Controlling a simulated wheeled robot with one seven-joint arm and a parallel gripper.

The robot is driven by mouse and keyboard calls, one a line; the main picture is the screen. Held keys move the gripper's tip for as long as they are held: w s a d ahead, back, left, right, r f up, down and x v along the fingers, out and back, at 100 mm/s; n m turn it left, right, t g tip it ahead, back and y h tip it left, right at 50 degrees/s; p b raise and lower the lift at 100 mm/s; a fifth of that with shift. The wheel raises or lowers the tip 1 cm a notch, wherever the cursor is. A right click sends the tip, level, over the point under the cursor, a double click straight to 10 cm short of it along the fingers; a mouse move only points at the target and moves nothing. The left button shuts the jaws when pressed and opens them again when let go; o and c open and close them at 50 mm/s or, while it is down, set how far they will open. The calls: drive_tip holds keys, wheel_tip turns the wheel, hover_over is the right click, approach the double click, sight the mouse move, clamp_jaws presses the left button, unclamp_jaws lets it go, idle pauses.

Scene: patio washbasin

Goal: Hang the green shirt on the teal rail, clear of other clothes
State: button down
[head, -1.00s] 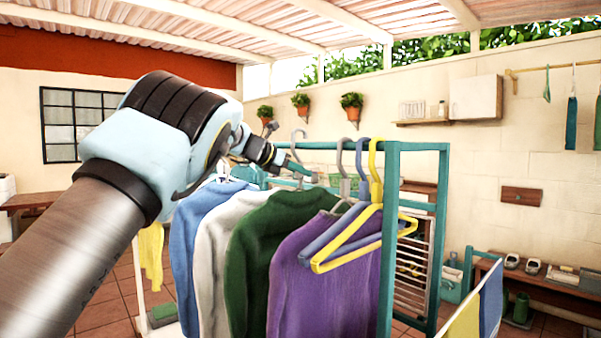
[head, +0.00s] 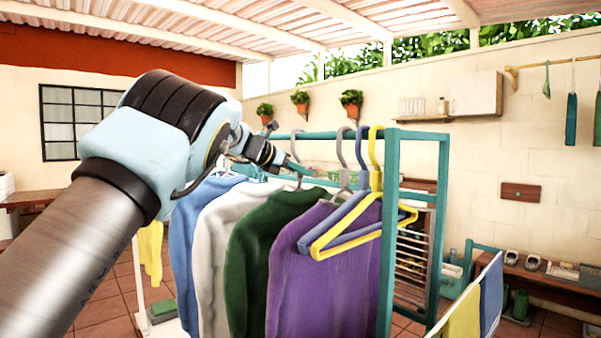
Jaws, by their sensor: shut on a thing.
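The green shirt (head: 262,240) hangs upright between a white shirt (head: 212,240) and a purple shirt (head: 325,265), close against both in this view. My gripper (head: 303,171) is shut on its hanger just above the collar. The grey hook (head: 296,143) of that hanger rises above my gripper, with its top about level with the teal rail (head: 318,134). I cannot tell whether the hook bears on the rail. The far part of the rail is hidden behind my arm.
A blue shirt (head: 190,250) hangs beyond the white one. Empty yellow (head: 345,243) and blue-grey (head: 330,225) hangers hang at the near end, by the teal end frame (head: 388,230). A small rack with yellow and blue cloths (head: 490,295) stands at the lower right.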

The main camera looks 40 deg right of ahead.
drive_tip(key=c, duration=0.7)
unclamp_jaws()
drive_tip(key=shift+a+f, duration=0.1)
drive_tip(key=shift+a+b, duration=0.4)
drive_tip(key=shift+b, duration=0.25)
drive_tip(key=a+b, duration=0.2)
drive_tip(key=a, duration=0.1)
drive_tip(key=a+b, duration=0.5)
drive_tip(key=a, duration=0.1)
drive_tip(key=shift+w+a, duration=0.25)
drive_tip(key=shift+w, duration=0.05)
drive_tip(key=shift+a+b, duration=0.5)
drive_tip(key=shift+a, duration=0.25)
